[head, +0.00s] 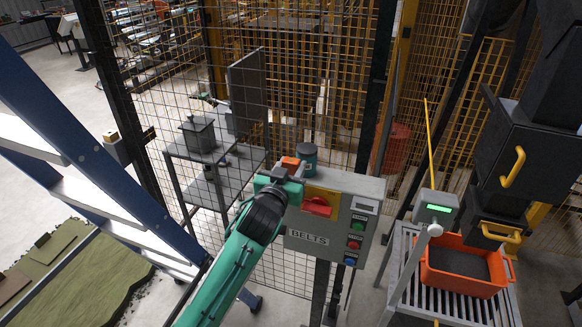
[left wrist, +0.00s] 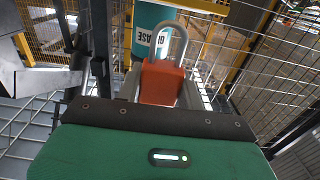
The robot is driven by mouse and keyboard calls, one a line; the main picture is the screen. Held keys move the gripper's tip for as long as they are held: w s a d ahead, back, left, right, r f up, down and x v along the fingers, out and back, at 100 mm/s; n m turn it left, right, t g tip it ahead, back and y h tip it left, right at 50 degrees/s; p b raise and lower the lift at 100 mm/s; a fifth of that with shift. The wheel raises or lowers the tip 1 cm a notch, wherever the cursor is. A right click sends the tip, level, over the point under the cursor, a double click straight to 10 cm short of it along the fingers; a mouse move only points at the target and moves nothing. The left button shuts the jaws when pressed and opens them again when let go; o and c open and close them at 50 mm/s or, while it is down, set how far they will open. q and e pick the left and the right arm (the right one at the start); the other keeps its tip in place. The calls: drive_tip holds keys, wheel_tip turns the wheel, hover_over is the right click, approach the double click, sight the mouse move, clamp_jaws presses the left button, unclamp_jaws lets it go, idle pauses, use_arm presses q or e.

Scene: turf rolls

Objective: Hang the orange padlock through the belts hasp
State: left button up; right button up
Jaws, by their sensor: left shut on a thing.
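My left gripper (head: 283,176) is shut on the orange padlock (left wrist: 160,85). In the left wrist view the padlock's grey shackle points up, away from the gripper. In the head view only a bit of the orange padlock (head: 290,162) shows above the gripper, near the top left corner of the grey BELTS box (head: 308,240). The box carries a red switch handle (head: 316,207) on a yellow plate (head: 322,194). The arm and gripper cover the box's left part. I cannot make out the hasp's hole. My right gripper is not in view.
A teal grease can (head: 308,160) stands by the box's top, just behind the padlock. Green, red and blue buttons (head: 355,235) line the box's right side. Mesh fencing stands behind. A blue ladder (head: 110,180) is left; an orange bin (head: 465,268) is right.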

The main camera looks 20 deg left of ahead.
use_arm(q)
drive_tip(key=shift+f, duration=0.35)
idle(0.4)
drive_tip(key=shift+f+b, duration=0.95)
drive_tip(key=shift+f, duration=0.2)
drive_tip(key=shift+f+b, duration=0.65)
drive_tip(key=shift+f, duration=0.4)
drive_tip(key=o, duration=1.1)
drive_tip(key=shift+s, duration=0.15)
drive_tip(key=s+b, duration=0.4)
drive_tip(key=s, duration=0.9)
drive_tip(key=shift+s+a+b, duration=0.2)
drive_tip(key=shift+s+b, duration=0.1)
drive_tip(key=shift+b, duration=0.05)
